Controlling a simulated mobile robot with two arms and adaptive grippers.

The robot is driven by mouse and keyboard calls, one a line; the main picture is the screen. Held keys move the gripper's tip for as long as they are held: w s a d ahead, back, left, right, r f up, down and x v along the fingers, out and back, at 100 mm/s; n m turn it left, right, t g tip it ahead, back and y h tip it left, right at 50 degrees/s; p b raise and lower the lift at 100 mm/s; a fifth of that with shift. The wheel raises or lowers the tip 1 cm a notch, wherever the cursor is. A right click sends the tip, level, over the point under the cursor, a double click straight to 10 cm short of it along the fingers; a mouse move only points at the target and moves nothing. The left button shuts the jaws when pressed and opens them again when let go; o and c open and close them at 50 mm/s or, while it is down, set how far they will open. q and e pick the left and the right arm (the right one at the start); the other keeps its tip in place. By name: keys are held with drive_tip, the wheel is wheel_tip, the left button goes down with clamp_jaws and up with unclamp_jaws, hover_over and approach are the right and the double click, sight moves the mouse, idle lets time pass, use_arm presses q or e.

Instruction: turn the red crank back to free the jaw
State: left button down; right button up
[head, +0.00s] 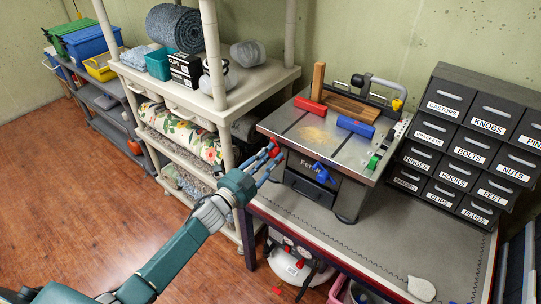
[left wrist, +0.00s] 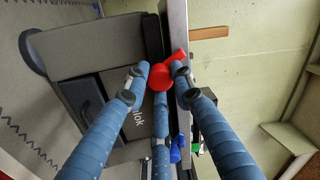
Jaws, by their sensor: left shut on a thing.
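The red crank (head: 274,148) sits at the front left side of the grey bench machine (head: 312,150), just below its top's edge. My left gripper (head: 268,163) is shut on the crank; in the left wrist view the red knob (left wrist: 160,77) lies between the blue fingers, with a red arm running up right from it. On the machine's top are a red block (head: 311,105), a blue block (head: 355,127) and an upright wooden piece (head: 318,80). I cannot tell which part is the jaw. My right gripper is not in view.
The machine stands on a grey workbench (head: 400,252). A blue handle (head: 324,173) is on its front. A black drawer cabinet (head: 465,140) stands at the right. A cream shelf (head: 185,85) with a rug, boxes and cloth is at the left. The bench front is mostly clear.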

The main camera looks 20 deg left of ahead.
use_arm(q)
drive_tip(key=shift+w+a+r, duration=0.1)
drive_tip(key=shift+a+r, duration=0.05)
drive_tip(key=shift+a, duration=0.1)
drive_tip(key=c, duration=1.5)
unclamp_jaws()
drive_tip(key=shift+o, duration=0.2)
drive_tip(key=shift+f, duration=0.2)
drive_tip(key=shift+s, duration=0.5)
drive_tip(key=v, duration=1.1)
drive_tip(key=shift+a, duration=0.2)
